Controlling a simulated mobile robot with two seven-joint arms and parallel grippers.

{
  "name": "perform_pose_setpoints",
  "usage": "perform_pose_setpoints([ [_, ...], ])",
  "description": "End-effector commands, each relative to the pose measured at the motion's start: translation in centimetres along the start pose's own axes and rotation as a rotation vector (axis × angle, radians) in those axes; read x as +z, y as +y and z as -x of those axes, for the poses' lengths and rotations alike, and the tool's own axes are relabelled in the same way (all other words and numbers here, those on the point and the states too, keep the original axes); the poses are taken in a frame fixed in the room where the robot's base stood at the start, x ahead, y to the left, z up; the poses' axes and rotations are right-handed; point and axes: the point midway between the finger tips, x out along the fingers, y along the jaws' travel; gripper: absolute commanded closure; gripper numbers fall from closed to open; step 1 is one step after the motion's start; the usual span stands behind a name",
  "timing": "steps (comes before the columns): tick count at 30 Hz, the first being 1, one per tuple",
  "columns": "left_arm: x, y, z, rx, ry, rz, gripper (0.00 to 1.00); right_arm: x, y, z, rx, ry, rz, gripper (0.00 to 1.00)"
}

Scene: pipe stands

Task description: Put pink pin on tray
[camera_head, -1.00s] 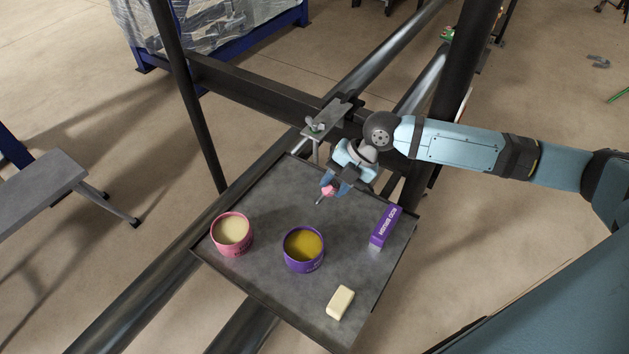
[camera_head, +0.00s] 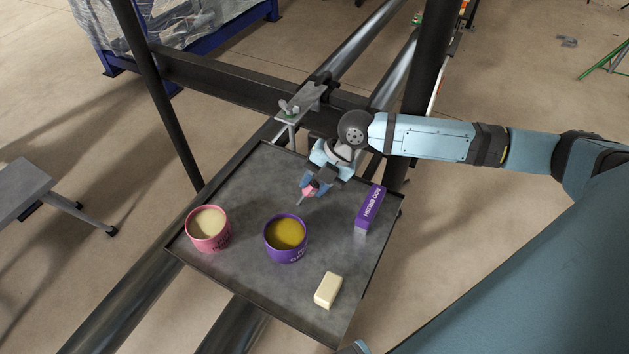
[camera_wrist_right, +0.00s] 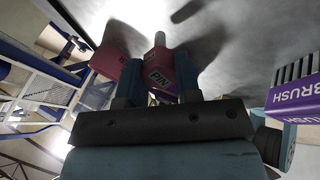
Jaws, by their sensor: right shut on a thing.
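The pink pin (camera_head: 309,190) is held in my right gripper (camera_head: 313,188) over the back part of the grey tray (camera_head: 245,190). Its thin metal tip points down and left towards the tray surface; I cannot tell if it touches. In the right wrist view the pin (camera_wrist_right: 159,70), marked "PIN", sits between the two fingers of the right gripper (camera_wrist_right: 156,88), its grey tip close to the grey surface. My left gripper is not in view.
On the tray stand a pink tub (camera_head: 208,229), a purple tub (camera_head: 286,238), a purple box marked "ROD BRUSH" (camera_head: 369,208) and a cream block (camera_head: 328,290). A metal clamp (camera_head: 290,107) stands behind the tray. Dark posts and pipes surround it.

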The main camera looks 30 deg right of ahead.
Motion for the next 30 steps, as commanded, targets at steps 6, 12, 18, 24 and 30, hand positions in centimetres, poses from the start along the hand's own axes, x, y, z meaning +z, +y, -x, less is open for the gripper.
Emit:
perform_pose_setpoints([
  [6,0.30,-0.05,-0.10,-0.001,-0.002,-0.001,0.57,-0.02,-0.03,-0.07,0.000,0.001,0.000,1.00],
  [12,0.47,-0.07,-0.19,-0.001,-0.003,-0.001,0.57,0.07,-0.18,-0.33,0.000,0.001,0.000,1.00],
  [18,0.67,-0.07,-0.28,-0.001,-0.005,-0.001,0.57,0.17,-0.37,-0.67,0.000,0.001,0.000,1.00],
  [24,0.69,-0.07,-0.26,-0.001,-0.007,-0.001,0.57,0.16,-0.34,-0.63,0.000,0.001,0.000,0.39],
  [30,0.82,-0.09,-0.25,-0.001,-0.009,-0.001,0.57,0.17,-0.35,-0.62,0.000,0.001,0.000,0.39],
])
